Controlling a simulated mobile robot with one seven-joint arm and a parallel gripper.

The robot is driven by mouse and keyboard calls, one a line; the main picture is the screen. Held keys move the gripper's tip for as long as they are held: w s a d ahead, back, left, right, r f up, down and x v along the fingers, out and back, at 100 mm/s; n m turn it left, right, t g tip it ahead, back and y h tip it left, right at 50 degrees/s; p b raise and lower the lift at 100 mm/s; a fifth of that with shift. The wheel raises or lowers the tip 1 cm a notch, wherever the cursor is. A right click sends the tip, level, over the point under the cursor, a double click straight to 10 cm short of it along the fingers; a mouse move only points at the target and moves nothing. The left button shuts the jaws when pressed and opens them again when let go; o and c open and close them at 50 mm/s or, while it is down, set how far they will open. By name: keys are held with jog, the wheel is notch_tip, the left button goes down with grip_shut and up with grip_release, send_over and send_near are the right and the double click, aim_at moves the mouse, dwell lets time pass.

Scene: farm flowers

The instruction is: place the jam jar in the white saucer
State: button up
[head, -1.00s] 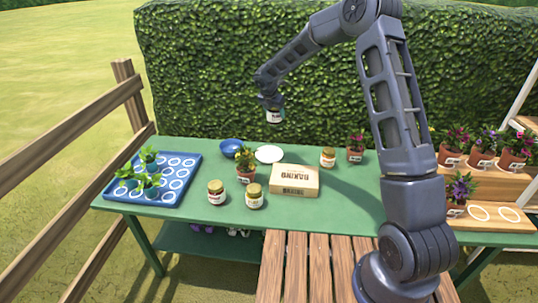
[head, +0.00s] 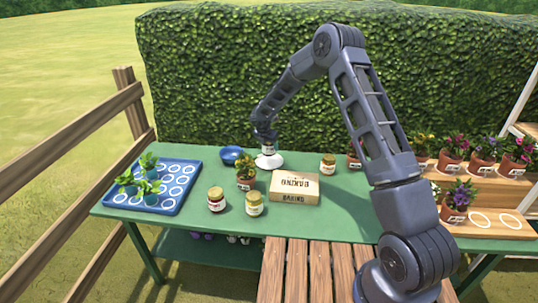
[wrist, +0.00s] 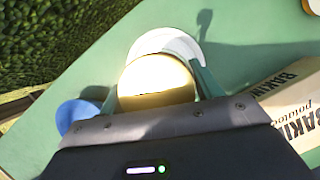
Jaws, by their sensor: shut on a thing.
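My gripper (head: 265,137) is shut on a jam jar (head: 267,148) at the back of the green table. The jar's pale gold lid (wrist: 155,82) fills the middle of the wrist view. The white saucer (head: 272,163) is directly below the jar, and its rim (wrist: 178,42) shows beyond the lid in the wrist view. The jar looks upright over the saucer. I cannot tell whether its base touches the saucer, because the lid and gripper hide it in the wrist view.
A blue bowl (head: 231,155) stands just left of the saucer. A potted plant (head: 246,175) and a baking potatoes box (head: 294,187) stand in front. Other jars (head: 216,199) (head: 254,203) (head: 328,164) stand on the table. A blue tray (head: 172,205) with seedlings is at the left.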

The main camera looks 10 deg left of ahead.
aim_at(269, 153)
jog(key=shift+f, duration=2.65)
jog(key=o, duration=1.3)
jog(key=shift+f, duration=0.15)
